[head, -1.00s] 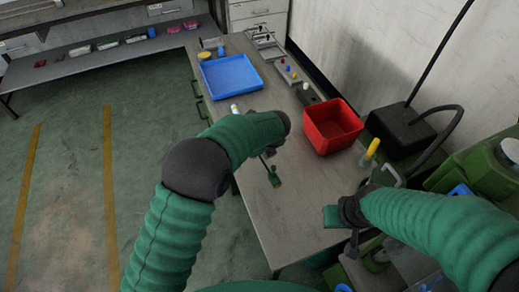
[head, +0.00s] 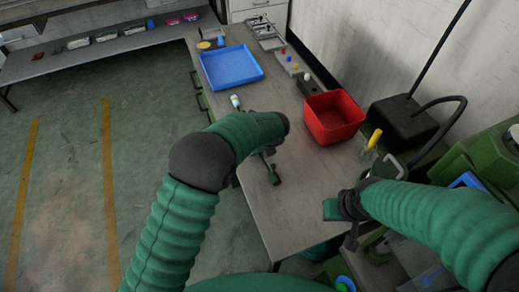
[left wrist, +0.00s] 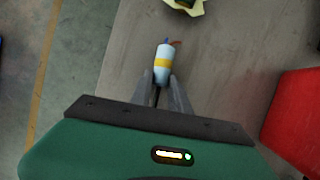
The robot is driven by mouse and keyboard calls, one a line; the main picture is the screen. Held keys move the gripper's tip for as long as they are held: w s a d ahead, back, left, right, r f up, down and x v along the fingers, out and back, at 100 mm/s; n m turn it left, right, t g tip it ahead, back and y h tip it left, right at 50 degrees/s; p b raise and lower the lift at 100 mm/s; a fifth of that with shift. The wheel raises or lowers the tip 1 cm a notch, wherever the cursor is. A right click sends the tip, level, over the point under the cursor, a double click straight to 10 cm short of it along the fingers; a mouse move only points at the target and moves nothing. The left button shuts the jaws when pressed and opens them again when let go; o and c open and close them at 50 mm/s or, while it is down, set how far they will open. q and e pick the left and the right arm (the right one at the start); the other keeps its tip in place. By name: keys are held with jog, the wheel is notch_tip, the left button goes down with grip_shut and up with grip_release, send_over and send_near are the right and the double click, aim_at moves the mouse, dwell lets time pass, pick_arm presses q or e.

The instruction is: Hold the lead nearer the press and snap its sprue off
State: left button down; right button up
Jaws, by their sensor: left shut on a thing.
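In the left wrist view a white cylinder with a yellow band (left wrist: 162,60) sits at the tips of my left gripper (left wrist: 161,88). Thin red and blue ends stick out of its far end. I take it for the lead; I cannot make out the sprue. The fingers are shut on its near end.
The grey bench (head: 300,205) has free room in its near half. A red bin (head: 334,118) stands right of my left arm, a blue tray (head: 230,68) farther back. A yellow-topped piece (head: 373,140) and a black block (head: 402,122) stand at right, near green machinery (head: 470,165).

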pick_arm(q)
jog(key=shift+f+p, duration=0.15)
jog(key=shift+p, duration=0.45)
dwell(1.1)
jog(key=c, duration=1.2)
grip_release()
jog(key=shift+o, duration=0.2)
